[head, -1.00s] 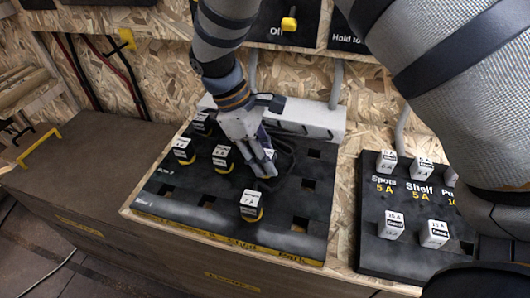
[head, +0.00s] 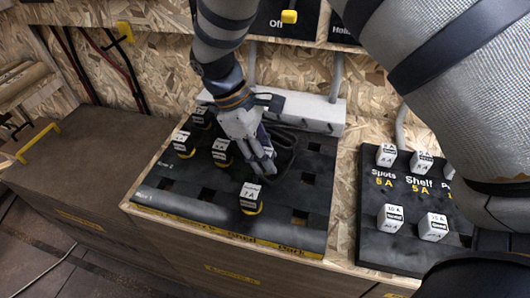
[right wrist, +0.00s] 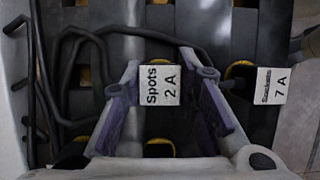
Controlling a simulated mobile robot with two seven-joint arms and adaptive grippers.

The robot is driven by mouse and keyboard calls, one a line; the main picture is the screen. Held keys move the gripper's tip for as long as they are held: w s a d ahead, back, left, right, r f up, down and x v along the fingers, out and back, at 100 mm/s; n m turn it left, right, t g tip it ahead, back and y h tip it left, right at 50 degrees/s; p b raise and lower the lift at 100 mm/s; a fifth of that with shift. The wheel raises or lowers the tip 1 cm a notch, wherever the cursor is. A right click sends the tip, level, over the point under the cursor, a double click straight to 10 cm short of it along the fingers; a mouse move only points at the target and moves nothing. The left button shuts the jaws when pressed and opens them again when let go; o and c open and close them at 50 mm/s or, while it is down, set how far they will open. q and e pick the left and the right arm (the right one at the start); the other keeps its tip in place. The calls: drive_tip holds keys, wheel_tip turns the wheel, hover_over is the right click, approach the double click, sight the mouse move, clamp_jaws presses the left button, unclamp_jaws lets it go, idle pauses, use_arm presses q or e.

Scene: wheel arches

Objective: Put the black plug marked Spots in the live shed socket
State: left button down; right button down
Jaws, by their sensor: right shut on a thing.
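My right gripper (head: 264,166) is shut on the black plug marked Spots, low over the black socket board (head: 175,185). The plug's white label reads "Spots 2 A" between the fingers in the right wrist view (right wrist: 159,86). I cannot tell whether the plug touches the board. I cannot tell which shed socket is live. My left gripper is not in view.
A plug marked 7 A (head: 250,197) stands just in front of my gripper. Several other plugs (head: 184,143) stand at the board's left. Black cable loops (right wrist: 85,45) lie near the fingers. A second black panel (head: 385,240) with white blocks stands at the right.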

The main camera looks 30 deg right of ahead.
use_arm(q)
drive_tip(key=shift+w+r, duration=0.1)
use_arm(e)
drive_tip(key=c, duration=0.7)
unclamp_jaws()
wheel_tip(320, 180, up, 9)
drive_tip(key=shift+r+p, duration=0.1)
drive_tip(key=shift+p, duration=1.1)
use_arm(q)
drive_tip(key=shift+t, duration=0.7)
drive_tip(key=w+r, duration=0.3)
